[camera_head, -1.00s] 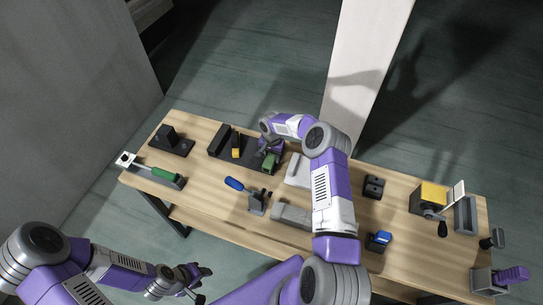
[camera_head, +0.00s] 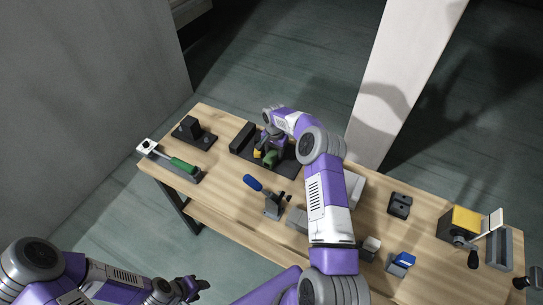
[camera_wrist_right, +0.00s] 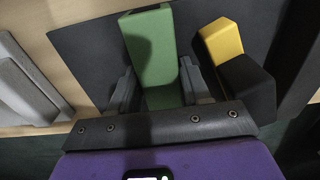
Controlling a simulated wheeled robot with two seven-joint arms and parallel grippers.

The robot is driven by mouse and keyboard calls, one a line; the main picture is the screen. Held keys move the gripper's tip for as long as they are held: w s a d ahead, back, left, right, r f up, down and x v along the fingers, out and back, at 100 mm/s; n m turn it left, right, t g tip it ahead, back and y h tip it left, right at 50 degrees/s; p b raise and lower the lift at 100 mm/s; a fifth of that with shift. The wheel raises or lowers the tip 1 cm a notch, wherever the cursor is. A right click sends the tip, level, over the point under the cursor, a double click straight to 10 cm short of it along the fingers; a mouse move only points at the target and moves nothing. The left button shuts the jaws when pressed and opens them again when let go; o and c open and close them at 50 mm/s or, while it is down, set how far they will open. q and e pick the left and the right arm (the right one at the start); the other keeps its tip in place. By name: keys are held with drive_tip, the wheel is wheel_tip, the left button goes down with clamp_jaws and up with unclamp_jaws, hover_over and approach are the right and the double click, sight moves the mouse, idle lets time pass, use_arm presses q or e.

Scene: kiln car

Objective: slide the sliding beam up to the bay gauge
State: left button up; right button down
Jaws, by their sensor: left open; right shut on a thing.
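The green block (camera_head: 270,158), which I take for the sliding beam, lies on a dark board (camera_head: 286,168) at the back left of the table. My right gripper (camera_head: 272,143) is shut on it; in the right wrist view one finger is on each side of the green block (camera_wrist_right: 150,60). A black block with a yellow part (camera_wrist_right: 222,42), perhaps the bay gauge, stands beside it, a narrow gap apart; its yellow part (camera_head: 258,153) also shows in the head view. My left gripper (camera_head: 197,287) is open and empty, off the table's front edge.
A black bar (camera_head: 242,137) stands at the board's left end. A green-handled tool (camera_head: 182,165), a black block on a base (camera_head: 194,131) and a blue-handled fixture (camera_head: 254,183) stand nearby. A yellow-topped device (camera_head: 463,222) is at the right.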

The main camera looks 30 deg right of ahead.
sight(274, 151)
drive_tip(key=c, duration=0.6)
unclamp_jaws()
drive_tip(key=shift+r, duration=0.1)
wheel_tip(274, 151, up, 8)
drive_tip(key=shift+f, duration=0.25)
